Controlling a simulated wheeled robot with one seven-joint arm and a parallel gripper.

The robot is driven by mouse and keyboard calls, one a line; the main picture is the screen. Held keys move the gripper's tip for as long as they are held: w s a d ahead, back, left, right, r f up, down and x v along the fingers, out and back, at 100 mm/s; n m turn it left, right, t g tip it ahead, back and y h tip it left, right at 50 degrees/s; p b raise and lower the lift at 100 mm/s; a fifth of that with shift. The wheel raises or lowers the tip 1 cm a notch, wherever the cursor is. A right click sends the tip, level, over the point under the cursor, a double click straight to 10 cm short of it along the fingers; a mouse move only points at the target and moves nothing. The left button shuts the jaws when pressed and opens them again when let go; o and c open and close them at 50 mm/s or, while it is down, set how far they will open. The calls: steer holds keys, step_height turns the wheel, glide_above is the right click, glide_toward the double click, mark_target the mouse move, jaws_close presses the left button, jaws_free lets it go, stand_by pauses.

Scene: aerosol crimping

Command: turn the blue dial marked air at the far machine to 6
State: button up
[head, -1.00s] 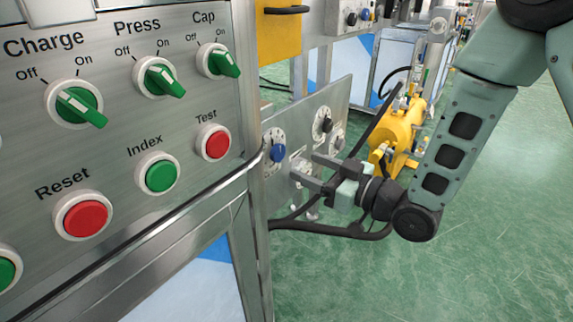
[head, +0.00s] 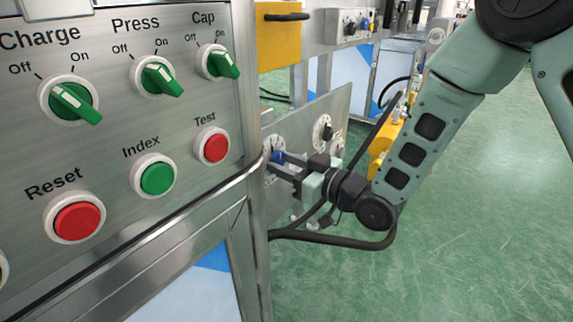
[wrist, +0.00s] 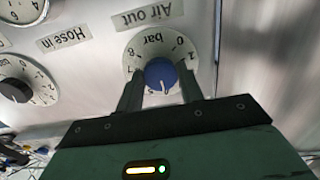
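The blue dial (wrist: 161,74) sits on a round white scale plate (wrist: 138,50) labelled "Air out" and "bar", seen upside down in the wrist view. Its white mark points toward the bottom of that picture; the number there is not clearly readable. My gripper (wrist: 160,80) is open, with one finger on each side of the blue knob and small gaps showing. In the head view the blue dial (head: 278,157) is on the far panel, partly hidden by my gripper (head: 284,168), whose fingers reach up to it.
A black-knobbed "Hose in" dial (wrist: 18,88) is beside it on the same panel. The near control panel (head: 110,120) with green switches and push buttons fills the left. A black hose (head: 335,238) hangs below my gripper. A yellow part (head: 381,150) stands behind my arm. Green floor is clear at right.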

stand_by(0.3)
steer(key=m+p, duration=0.2)
steer(key=m, duration=0.1)
steer(key=shift+r, duration=0.1)
steer(key=m+p, duration=0.3)
steer(key=shift+m, duration=0.4)
steer(key=m+p, duration=0.2)
steer(key=m, duration=0.2)
steer(key=shift+p, duration=0.4)
steer(key=shift+s+m+p, duration=0.1)
steer(key=shift+m+p, duration=0.6)
steer(key=shift+m, duration=0.6)
steer(key=o, duration=1)
